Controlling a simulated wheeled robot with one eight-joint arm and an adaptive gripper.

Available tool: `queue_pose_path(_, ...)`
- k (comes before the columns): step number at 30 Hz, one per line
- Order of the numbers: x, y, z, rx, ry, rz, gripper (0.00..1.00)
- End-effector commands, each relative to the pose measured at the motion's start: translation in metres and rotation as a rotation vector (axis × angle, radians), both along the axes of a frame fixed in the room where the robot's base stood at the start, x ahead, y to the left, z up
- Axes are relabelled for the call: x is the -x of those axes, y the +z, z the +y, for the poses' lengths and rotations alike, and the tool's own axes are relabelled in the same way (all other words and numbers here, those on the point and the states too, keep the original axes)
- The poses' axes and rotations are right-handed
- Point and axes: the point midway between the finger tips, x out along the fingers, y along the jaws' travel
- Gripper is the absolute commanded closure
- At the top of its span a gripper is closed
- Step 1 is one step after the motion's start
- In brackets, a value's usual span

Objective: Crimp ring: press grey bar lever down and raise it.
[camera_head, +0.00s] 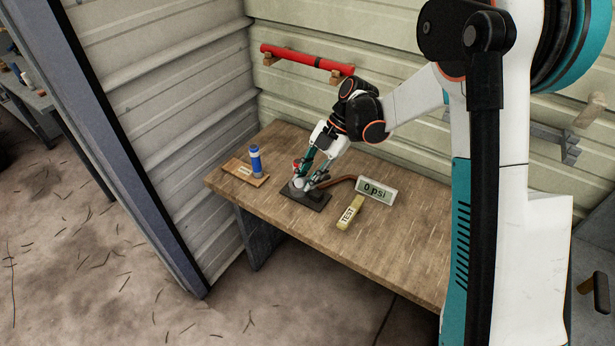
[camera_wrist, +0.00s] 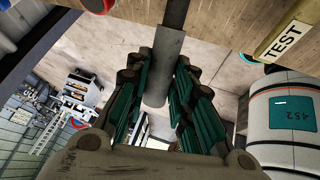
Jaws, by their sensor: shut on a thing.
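The grey bar lever (camera_wrist: 166,48) shows in the wrist view as a cylindrical grip on a darker bar. My gripper (camera_wrist: 162,68) has its teal fingers on both sides of the grip and is shut on it. In the head view, my gripper (camera_head: 307,180) is low over the dark base plate (camera_head: 316,201) of the device on the bench. The fingers and wrist hide most of the lever there, so its angle is hard to tell. No crimp ring can be made out clearly.
A brown hose (camera_head: 343,179) runs from the device toward a "0 psi" display (camera_head: 376,191). A yellow TEST block (camera_head: 350,213) lies in front. A blue bottle (camera_head: 256,161) stands on a small board (camera_head: 236,169) at left. The bench's right front (camera_head: 410,245) is clear.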

Motion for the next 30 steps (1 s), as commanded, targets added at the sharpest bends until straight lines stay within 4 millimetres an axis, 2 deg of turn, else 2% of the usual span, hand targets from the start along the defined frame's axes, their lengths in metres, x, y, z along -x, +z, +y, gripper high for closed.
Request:
queue_pose_path(2,-0.002,0.002,0.0,-0.002,-0.004,-0.003,1.0)
queue_pose_path(3,-0.002,0.002,0.0,-0.002,-0.004,-0.003,0.73)
queue_pose_path(5,-0.002,0.002,0.0,-0.002,-0.004,-0.003,0.6)
queue_pose_path(6,-0.002,0.002,0.0,-0.002,-0.003,-0.002,0.57)
queue_pose_path(15,-0.001,0.002,0.0,-0.001,-0.003,-0.002,0.57)
queue_pose_path(19,-0.003,0.008,-0.004,-0.001,-0.003,-0.002,0.57)
queue_pose_path(23,-0.007,0.024,-0.014,-0.001,-0.003,-0.002,0.57)
queue_pose_path(30,-0.019,0.065,-0.039,0.0,-0.004,-0.002,0.57)
